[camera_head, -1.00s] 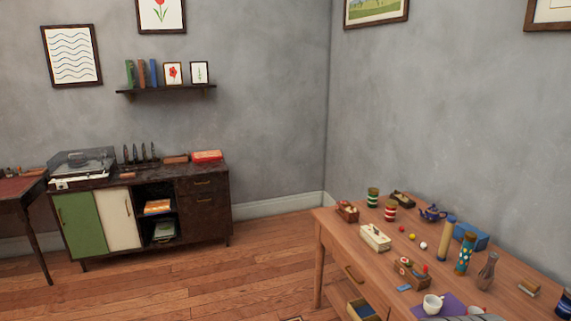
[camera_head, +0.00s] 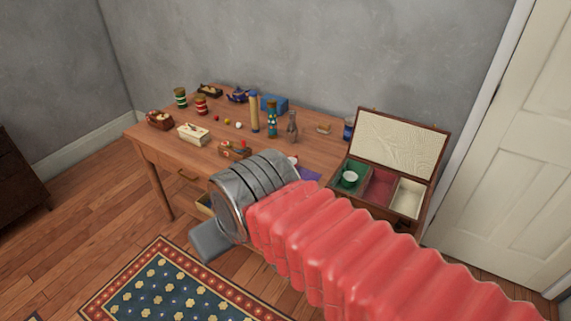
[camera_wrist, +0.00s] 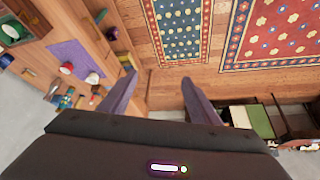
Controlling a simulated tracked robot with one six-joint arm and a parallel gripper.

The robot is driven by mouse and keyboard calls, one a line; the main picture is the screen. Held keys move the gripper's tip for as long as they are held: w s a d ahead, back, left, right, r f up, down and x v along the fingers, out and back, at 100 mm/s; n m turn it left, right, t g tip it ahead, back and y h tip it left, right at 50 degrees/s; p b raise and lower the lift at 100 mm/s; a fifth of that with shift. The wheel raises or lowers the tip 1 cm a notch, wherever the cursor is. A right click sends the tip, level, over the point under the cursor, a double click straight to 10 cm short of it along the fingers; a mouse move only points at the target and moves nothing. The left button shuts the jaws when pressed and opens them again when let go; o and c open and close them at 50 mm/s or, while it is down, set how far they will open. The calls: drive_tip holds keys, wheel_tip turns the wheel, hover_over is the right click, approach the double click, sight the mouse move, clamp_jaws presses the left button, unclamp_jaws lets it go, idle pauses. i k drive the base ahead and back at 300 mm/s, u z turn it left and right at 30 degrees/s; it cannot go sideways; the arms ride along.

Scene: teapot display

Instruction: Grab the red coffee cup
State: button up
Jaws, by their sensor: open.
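The red cup (camera_wrist: 66,69) with a pale inside stands on a purple cloth (camera_wrist: 68,52) on the wooden table, left of centre in the wrist view. A white cup (camera_wrist: 92,78) stands beside it. In the head view my arm hides most of the cups, and only a corner of the purple cloth (camera_head: 309,174) shows. My gripper (camera_wrist: 158,77) is open and empty, its two fingers spread over the floor beside the table edge, apart from both cups. In the head view my grey gripper (camera_head: 212,241) is partly seen in front of the table.
The table (camera_head: 152,138) holds jars, boxes, small balls and a blue teapot (camera_head: 237,96). An open compartment box (camera_head: 400,150) stands at its right end. An open drawer (camera_head: 205,204) juts from the front. A patterned rug (camera_head: 165,285) lies on the open floor.

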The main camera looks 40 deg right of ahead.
sight(294, 161)
drive_tip(key=k, duration=0.6)
drive_tip(key=u, duration=0.05)
drive_tip(key=i, duration=1.45)
drive_tip(key=z, duration=0.75)
